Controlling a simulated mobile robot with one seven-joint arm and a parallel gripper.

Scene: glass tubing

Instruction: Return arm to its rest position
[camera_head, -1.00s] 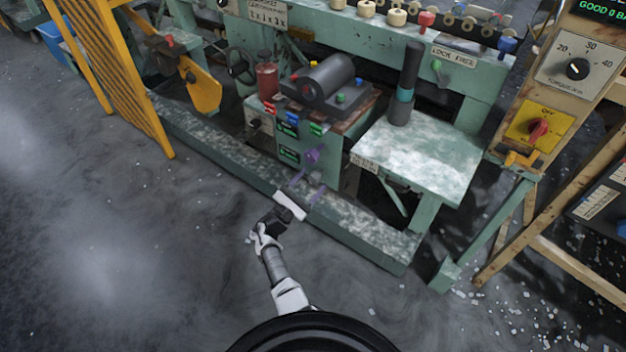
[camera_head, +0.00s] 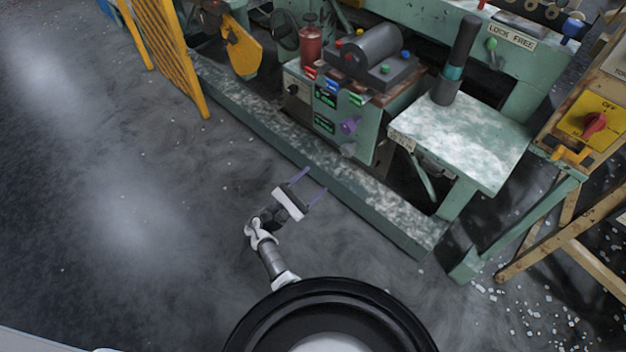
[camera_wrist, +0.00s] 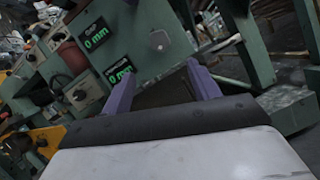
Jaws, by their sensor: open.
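My arm reaches up from the bottom middle of the head view. My gripper (camera_head: 308,183) has a white and dark body and two thin purple fingers, spread apart with nothing between them. It hangs over the floor just in front of the machine's speckled base rail (camera_head: 345,188). In the wrist view the two purple fingers (camera_wrist: 162,88) stand wide apart, pointing toward the green machine.
A speckled side table (camera_head: 465,135) holds a dark cylinder (camera_head: 455,65). A yellow slatted guard (camera_head: 175,60) stands at the left. A wooden frame (camera_head: 555,245) with a yellow switch panel (camera_head: 590,120) is at the right. The floor at left is open, with white bits scattered at right.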

